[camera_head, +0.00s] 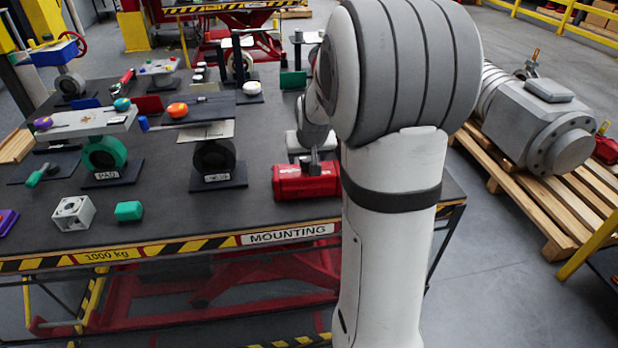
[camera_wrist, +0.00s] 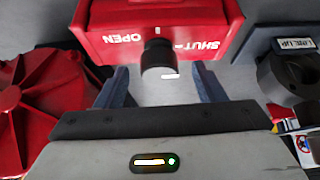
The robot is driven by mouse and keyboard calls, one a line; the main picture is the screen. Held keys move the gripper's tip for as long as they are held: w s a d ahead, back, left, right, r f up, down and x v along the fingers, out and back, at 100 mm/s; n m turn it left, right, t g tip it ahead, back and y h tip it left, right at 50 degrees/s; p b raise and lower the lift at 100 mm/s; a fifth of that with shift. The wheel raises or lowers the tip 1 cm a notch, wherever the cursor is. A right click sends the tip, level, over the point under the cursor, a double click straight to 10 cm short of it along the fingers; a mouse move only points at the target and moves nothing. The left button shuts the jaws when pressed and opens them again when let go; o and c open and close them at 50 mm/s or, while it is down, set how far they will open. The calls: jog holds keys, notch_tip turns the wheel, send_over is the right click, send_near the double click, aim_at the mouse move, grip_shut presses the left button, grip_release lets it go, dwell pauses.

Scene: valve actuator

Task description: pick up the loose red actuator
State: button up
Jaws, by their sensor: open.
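The loose red actuator (camera_head: 305,184) lies near the front edge of the mounting table in the head view. In the wrist view the red actuator (camera_wrist: 205,18) fills the top, with SHUT and OPEN lettering on its face. A short black stub (camera_wrist: 158,57) sticks out from that face towards my gripper. My gripper (camera_wrist: 160,74) is open, with one grey finger on each side of the stub. I see a gap between each finger and the stub. In the head view my gripper is small and partly hidden by my arm, close above the actuator.
In the wrist view a red ribbed housing (camera_wrist: 45,105) is close on the left and a black valve (camera_wrist: 290,75) on the right. On the table (camera_head: 250,212), a black valve (camera_head: 214,160) and a green valve (camera_head: 104,154) stand left of the actuator. A green block (camera_head: 129,211) lies front left.

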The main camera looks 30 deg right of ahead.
jog(key=shift+x, duration=1.1)
jog(key=shift+s, duration=0.1)
jog(key=shift+c, duration=0.5)
grip_shut()
jog(key=shift+r, duration=0.2)
